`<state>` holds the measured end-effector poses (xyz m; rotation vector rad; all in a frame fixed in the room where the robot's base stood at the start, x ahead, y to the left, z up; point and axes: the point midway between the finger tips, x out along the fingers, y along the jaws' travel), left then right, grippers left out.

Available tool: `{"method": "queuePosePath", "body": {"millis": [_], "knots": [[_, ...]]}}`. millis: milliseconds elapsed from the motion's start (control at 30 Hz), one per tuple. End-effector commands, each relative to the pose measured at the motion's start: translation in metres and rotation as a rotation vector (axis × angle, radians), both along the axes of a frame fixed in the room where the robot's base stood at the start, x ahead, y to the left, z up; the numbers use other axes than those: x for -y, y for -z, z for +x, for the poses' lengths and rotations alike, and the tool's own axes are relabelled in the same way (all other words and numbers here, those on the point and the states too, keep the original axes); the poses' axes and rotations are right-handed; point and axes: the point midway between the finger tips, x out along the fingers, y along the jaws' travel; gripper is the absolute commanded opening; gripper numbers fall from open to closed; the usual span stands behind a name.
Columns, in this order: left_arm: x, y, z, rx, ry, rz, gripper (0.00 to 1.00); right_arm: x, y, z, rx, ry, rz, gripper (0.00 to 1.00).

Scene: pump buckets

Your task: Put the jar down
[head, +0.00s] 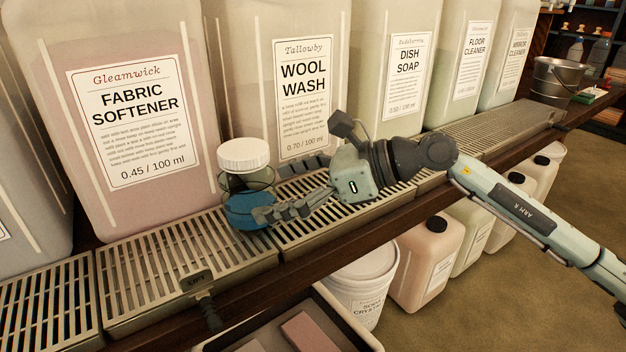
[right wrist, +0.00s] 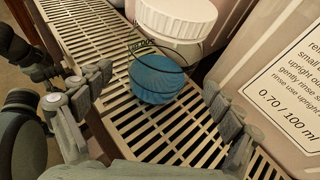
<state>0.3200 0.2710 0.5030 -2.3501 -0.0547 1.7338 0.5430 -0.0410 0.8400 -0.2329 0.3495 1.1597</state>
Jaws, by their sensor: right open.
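The jar (head: 243,183) is clear, with a white ribbed lid and blue contents at the bottom. It stands upright on the slotted metal grating (head: 225,258), in front of the fabric softener and wool wash containers. It also shows in the right wrist view (right wrist: 159,78), its base on the slats. My right gripper (head: 274,194) reaches in from the right. Its grey fingers are spread, one side near the jar's front and the other behind. In the right wrist view the gripper (right wrist: 158,88) is open, with gaps between fingers and jar.
The fabric softener container (head: 150,205) and wool wash container (head: 318,60) stand close behind the jar. More large containers line the shelf rightward to a metal bucket (head: 553,80). Below are a white tub (head: 357,280), several jugs and a tray.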

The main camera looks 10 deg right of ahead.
Motion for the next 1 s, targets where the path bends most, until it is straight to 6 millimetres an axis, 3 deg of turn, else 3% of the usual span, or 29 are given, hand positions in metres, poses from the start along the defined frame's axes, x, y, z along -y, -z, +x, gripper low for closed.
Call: {"method": "queuePosePath", "body": {"millis": [100, 333, 1000], "knots": [[0.0, -0.007, -0.003, 0.005, -0.001, 0.005, 0.86, 0.025, -0.008, -0.009, 0.0, 0.004, -0.003, 0.92], [-0.001, -0.019, -0.009, 0.008, -0.003, 0.011, 0.86, 0.055, -0.023, -0.023, 0.001, 0.001, -0.002, 0.92], [-0.003, -0.024, -0.01, 0.008, -0.003, 0.018, 0.86, 0.062, -0.029, -0.026, 0.001, 0.0, 0.001, 0.92]]}}
